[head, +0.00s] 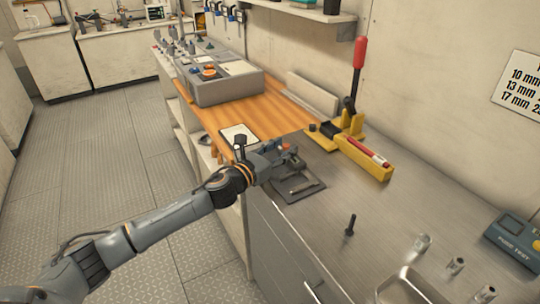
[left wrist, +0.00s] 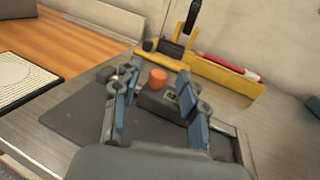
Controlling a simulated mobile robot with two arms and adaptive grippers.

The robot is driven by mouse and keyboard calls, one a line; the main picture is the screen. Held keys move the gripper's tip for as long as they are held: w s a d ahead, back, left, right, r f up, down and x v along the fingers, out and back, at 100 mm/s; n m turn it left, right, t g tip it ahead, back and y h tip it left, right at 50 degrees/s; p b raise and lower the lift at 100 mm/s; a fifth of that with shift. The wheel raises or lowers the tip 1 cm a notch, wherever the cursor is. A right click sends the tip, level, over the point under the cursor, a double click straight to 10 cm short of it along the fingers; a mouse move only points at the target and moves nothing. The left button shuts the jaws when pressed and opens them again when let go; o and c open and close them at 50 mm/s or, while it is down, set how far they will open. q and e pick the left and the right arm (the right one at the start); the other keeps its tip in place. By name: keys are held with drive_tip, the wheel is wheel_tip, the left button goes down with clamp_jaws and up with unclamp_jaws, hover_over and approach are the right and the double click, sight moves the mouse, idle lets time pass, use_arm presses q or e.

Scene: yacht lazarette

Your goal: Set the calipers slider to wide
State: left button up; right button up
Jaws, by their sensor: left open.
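The calipers (head: 303,186) lie on a dark grey mat (head: 288,197) on the metal worktop; a grey piece with a pale end shows past my gripper. My left gripper (head: 284,158) is over the mat's far part. In the left wrist view, the open fingers of my left gripper (left wrist: 153,108) stand on either side of a dark grey block with a small display (left wrist: 160,105), which looks like the calipers' slider. An orange knob (left wrist: 158,78) rises by it. Whether the fingers touch the block I cannot tell. My right gripper is not in view.
A yellow fixture (head: 362,158) with a red-handled lever (head: 359,68) stands beyond the mat. A white pad (head: 239,134) lies on the wooden top at left. A black bolt-like part (head: 350,225) stands on the clear metal surface, with small sockets and a sink at lower right.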

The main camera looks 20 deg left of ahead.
use_arm(q)
drive_tip(key=v, duration=1.1)
drive_tip(key=shift+s, duration=0.2)
drive_tip(key=shift+a, duration=0.1)
